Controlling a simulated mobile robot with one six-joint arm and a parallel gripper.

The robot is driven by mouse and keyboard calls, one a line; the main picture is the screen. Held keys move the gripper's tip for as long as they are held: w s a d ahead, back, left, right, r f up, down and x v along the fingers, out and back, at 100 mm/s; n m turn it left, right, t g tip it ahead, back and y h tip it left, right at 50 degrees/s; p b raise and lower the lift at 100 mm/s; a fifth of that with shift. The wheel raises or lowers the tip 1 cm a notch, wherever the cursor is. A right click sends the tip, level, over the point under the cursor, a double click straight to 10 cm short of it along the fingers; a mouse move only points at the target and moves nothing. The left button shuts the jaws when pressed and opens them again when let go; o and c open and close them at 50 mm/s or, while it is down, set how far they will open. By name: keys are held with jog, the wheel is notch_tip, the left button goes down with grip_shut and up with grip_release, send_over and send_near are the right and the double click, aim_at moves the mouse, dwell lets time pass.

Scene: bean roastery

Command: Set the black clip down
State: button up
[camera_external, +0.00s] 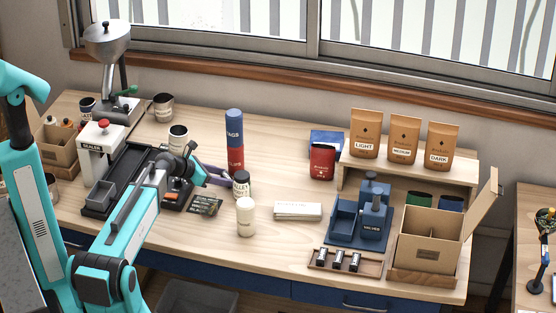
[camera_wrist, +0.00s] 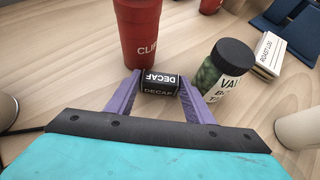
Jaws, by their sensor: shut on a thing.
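The black clip (camera_wrist: 159,84), labelled DECAF, sits between the two purple fingers of my gripper (camera_wrist: 158,90) in the wrist view. The gripper is shut on it. In the external view my gripper (camera_external: 222,179) is low over the middle of the bench; I cannot make out the clip there. A red can marked CLIPS (camera_wrist: 140,35) stands just beyond the clip; it also shows in the external view (camera_external: 236,159). Whether the clip touches the bench or the can is unclear.
A dark-lidded jar (camera_wrist: 228,70) stands close on the right of the fingers. A pale cup (camera_external: 246,217) stands in front of it. A wooden tray (camera_external: 317,262) holding small black pieces lies at the front right. Bare bench (camera_external: 285,235) lies between.

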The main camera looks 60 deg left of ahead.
notch_tip(320, 180, up, 28)
jog(key=b, duration=0.4)
jog(key=shift+b, duration=0.3)
dwell(0.5)
jog(key=shift+f, duration=0.15)
dwell(0.7)
jog(key=w+d+f+m+h, duration=0.1)
jog(key=w+d+f, duration=0.25)
jog(key=d, duration=0.45)
jog(key=w+d+f+m+h, duration=0.2)
jog(key=w+d+f, duration=0.15)
jog(key=d, duration=0.55)
jog(key=w+d+f+m+h, duration=0.1)
jog(key=w+d+f, duration=0.2)
jog(key=d+f, duration=0.35)
jog(key=s+d+f+m+g+h, duration=0.1)
jog(key=s+d+f+m, duration=0.1)
jog(key=d, duration=0.5)
jog(key=s+d+f+m+g+h, duration=0.2)
jog(key=d+f, duration=0.1)
jog(key=d, duration=0.5)
jog(key=s+d+f+m+g+h, duration=0.1)
jog(key=d+f+m, duration=0.1)
jog(key=d, duration=0.6)
jog(key=shift+s+d+f+h, duration=0.15)
jog(key=shift+s+h, duration=0.25)
jog(key=shift+r, duration=0.2)
